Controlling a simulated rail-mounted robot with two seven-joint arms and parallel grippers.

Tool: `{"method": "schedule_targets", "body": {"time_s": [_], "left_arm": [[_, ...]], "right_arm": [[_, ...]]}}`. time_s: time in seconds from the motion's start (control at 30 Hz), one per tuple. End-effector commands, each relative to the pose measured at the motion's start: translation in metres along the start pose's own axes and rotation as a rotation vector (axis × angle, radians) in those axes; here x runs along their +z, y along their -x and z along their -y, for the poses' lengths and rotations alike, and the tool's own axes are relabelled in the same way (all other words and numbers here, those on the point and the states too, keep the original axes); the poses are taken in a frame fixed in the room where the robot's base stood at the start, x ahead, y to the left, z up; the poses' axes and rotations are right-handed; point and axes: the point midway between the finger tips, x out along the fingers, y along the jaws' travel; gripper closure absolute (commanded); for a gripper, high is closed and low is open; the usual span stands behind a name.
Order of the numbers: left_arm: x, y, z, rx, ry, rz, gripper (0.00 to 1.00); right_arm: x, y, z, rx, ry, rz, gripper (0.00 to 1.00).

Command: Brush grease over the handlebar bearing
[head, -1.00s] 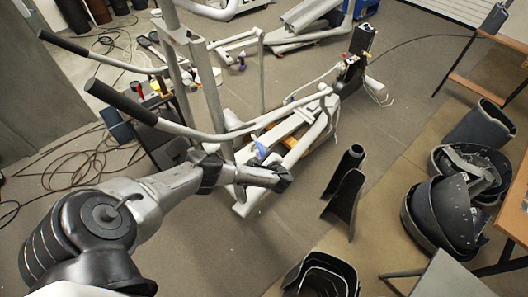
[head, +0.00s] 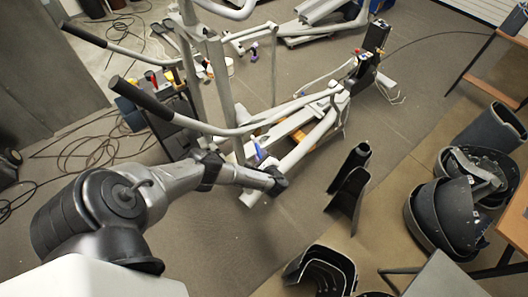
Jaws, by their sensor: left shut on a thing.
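The elliptical's handlebar (head: 200,125) is a pale bent bar with a black grip (head: 141,97), running from the left toward the machine's middle. A second black grip (head: 84,34) lies farther back. I cannot pick out the bearing at this size. My left gripper (head: 275,181) is low beside the pale frame (head: 298,152), just in front of it. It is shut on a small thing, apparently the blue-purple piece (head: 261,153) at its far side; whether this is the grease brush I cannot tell. My right gripper is not in view.
A dark bench (head: 172,125) with tools stands behind the handlebar at left. Dark curved covers (head: 350,190) stand on the floor at right, with more shells (head: 440,215) beyond. Cables (head: 90,150) lie on the left floor. Open floor (head: 230,245) lies in front of the gripper.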

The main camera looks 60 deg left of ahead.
Motion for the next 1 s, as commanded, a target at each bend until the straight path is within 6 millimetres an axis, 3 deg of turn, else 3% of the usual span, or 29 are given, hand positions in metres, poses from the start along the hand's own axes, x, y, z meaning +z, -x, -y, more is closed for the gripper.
{"method": "schedule_targets", "body": {"time_s": [0.27, 1.0], "left_arm": [[-0.001, 0.001, 0.000, 0.000, 0.000, 0.000, 1.00], [-0.019, 0.055, 0.007, 0.000, 0.000, 0.000, 1.00]], "right_arm": [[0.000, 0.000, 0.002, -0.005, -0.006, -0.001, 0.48], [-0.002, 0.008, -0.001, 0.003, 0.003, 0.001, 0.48]]}}
